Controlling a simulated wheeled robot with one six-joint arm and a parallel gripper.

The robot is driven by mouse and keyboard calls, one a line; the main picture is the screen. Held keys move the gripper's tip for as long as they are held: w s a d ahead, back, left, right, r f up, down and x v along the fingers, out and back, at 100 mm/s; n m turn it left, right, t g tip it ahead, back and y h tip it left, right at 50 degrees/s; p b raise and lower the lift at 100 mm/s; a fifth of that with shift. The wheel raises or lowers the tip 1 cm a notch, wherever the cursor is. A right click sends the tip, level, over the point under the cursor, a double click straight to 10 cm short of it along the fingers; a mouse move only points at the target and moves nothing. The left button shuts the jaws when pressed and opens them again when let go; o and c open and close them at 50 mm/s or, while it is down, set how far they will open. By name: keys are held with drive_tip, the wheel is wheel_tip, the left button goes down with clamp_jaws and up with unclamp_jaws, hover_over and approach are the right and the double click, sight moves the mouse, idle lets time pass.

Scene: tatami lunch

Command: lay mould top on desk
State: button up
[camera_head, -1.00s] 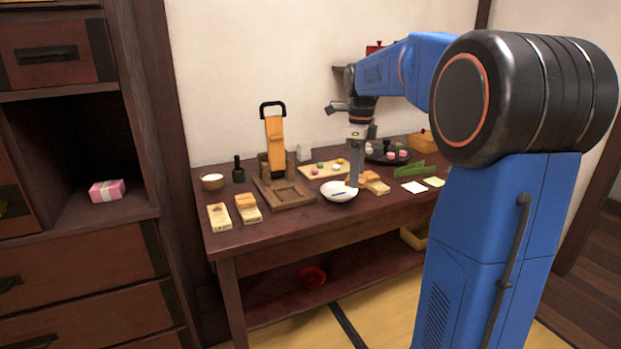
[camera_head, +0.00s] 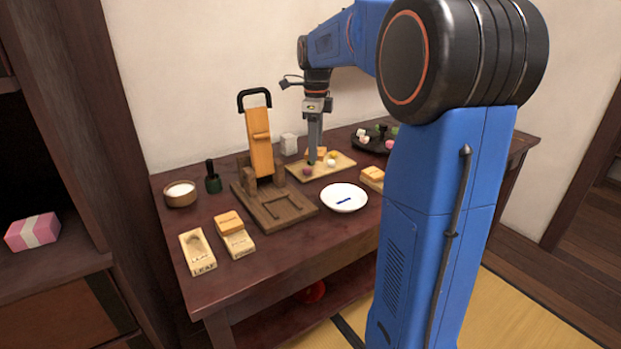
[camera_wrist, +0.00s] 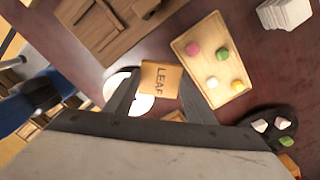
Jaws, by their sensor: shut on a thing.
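My gripper (camera_head: 313,158) is shut on an orange wooden mould top (camera_head: 322,152) and holds it above the desk (camera_head: 290,245). A pale mould base marked LEAF (camera_head: 198,251) lies open at the desk's front left. Beside it another mould carries an orange top (camera_head: 229,222).
A white dish (camera_head: 343,197) and a wooden press (camera_head: 273,206) stand mid-desk. The sweets board (camera_head: 330,171) lies behind the dish. Another mould (camera_head: 373,177) is right of the dish. A dark plate of sweets (camera_head: 373,145) is at the back right. Bare desk shows at the front.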

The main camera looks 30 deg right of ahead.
drive_tip(key=shift+f, duration=4.4)
drive_tip(key=shift+s+f, duration=0.1)
drive_tip(key=shift+f, duration=0.5)
drive_tip(key=o, duration=1)
